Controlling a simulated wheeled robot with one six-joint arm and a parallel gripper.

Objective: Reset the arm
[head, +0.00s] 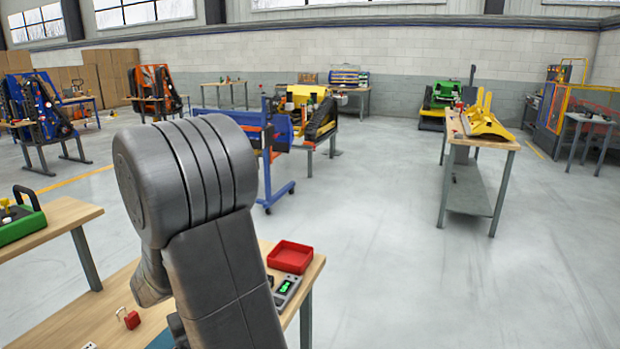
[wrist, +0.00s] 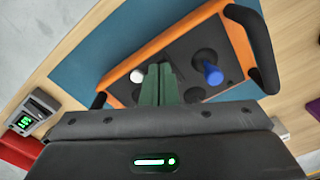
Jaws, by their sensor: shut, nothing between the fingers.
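My gripper (wrist: 158,72) shows in the wrist view, its two dark green fingers pressed together with nothing between them. The fingers point over an orange control box (wrist: 180,37) with a dark top panel, and I cannot tell how far above it they are. The box has a blue-knobbed lever (wrist: 212,73) right of the fingers and a white knob (wrist: 137,76) just left of them. In the head view my grey arm fills the left middle, bent over the wooden table (head: 85,312), and hides my gripper and the box.
The box lies on a blue mat (wrist: 95,52). A red tray (head: 290,256) and a meter with a green display (head: 286,288) stand at the table's right end. A red padlock (head: 131,319) lies near the arm. A green case (head: 20,222) stands on another table.

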